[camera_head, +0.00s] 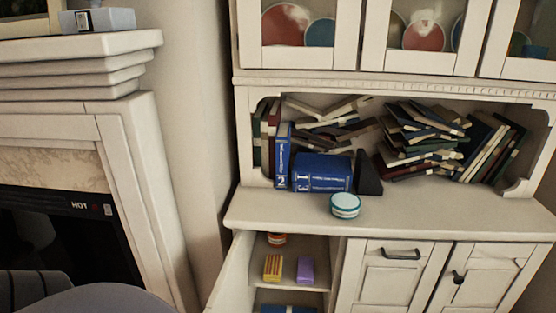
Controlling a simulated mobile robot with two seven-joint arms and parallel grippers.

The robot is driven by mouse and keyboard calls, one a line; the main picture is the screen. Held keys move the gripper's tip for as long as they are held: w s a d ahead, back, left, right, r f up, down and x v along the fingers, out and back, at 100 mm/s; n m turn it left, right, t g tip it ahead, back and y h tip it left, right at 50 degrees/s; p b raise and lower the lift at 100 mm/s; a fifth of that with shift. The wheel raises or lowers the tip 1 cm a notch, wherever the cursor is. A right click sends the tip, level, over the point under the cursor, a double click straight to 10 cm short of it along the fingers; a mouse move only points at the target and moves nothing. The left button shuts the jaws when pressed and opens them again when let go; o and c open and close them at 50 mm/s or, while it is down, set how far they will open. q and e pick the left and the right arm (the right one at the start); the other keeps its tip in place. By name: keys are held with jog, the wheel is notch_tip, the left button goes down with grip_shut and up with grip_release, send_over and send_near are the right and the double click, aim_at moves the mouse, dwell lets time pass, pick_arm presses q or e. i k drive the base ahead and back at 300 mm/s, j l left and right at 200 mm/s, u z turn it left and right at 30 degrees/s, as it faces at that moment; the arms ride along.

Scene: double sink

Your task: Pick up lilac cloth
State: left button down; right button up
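A small lilac block-shaped item (306,270), which looks like the folded lilac cloth, lies on the upper shelf inside the open lower-left cabinet compartment. A yellow item with red marks (273,267) lies just left of it, with a small gap between them. Neither of my grippers is in view, and nothing touches the lilac item.
The open cabinet door (232,275) stands left of the compartment. A round white-and-teal tin (345,205) stands on the counter (430,218) above. An orange-banded round item (277,239) sits deeper on the shelf. Books fill the niche. A fireplace (130,150) is at left.

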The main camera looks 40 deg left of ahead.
aim_at(305, 269)
jog(key=k+j, duration=0.15)
jog(key=j, duration=0.3)
jog(key=k+j+u, duration=0.1)
jog(key=j, duration=0.35)
jog(key=k+j, duration=0.2)
jog(key=j, duration=0.25)
jog(key=k+j+u, duration=0.15)
jog(key=j, duration=0.3)
jog(key=k+j, duration=0.1)
jog(key=j, duration=0.35)
